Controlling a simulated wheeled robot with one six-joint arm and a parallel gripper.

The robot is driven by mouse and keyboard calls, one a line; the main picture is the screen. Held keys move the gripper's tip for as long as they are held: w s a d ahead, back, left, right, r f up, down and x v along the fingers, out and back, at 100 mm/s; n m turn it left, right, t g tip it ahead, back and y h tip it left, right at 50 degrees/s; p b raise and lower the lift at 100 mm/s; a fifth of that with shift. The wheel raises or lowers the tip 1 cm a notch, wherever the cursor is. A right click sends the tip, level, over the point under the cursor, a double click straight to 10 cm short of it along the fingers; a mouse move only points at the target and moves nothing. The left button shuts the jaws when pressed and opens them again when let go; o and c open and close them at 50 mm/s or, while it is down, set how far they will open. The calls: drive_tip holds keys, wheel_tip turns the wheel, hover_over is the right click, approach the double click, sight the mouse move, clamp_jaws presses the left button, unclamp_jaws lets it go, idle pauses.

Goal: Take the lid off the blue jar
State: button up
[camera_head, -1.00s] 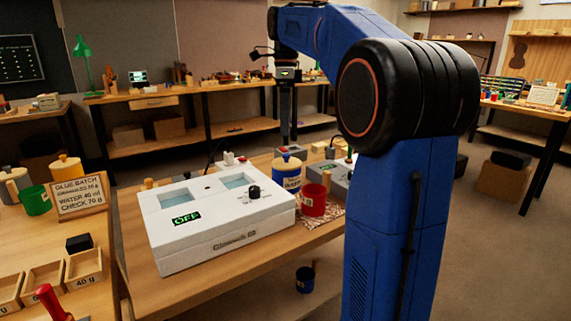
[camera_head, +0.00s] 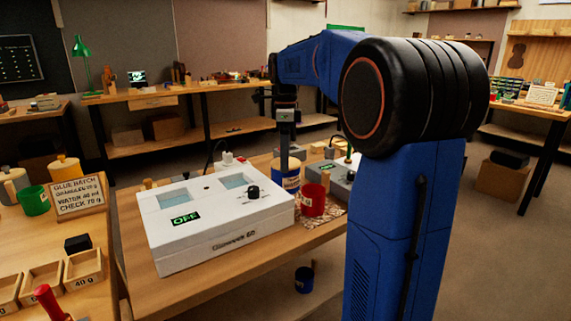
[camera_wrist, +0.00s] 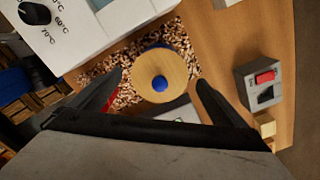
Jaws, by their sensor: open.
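The blue jar (camera_head: 285,181) stands on the bench behind the red pot (camera_head: 312,203). In the wrist view its round wooden lid (camera_wrist: 172,66) with a blue knob (camera_wrist: 160,83) is seen from above, with the lid on the jar. My gripper (camera_wrist: 161,82) is open, with one finger on either side of the knob in that picture. In the head view my gripper (camera_head: 284,168) points down over the jar and hides its top. I cannot tell the height left between fingertips and lid, and I see no contact.
The white glue heater (camera_head: 225,225), reading OFF, stands left of the jar. A grey box with a red switch (camera_wrist: 262,83) is on the right in the wrist view. The red pot is close in front of the jar. Another blue pot (camera_head: 304,280) is lower down, under the bench.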

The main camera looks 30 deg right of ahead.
drive_tip(key=shift+f, duration=0.1)
drive_tip(key=shift+c, duration=0.7)
drive_tip(key=c, duration=1)
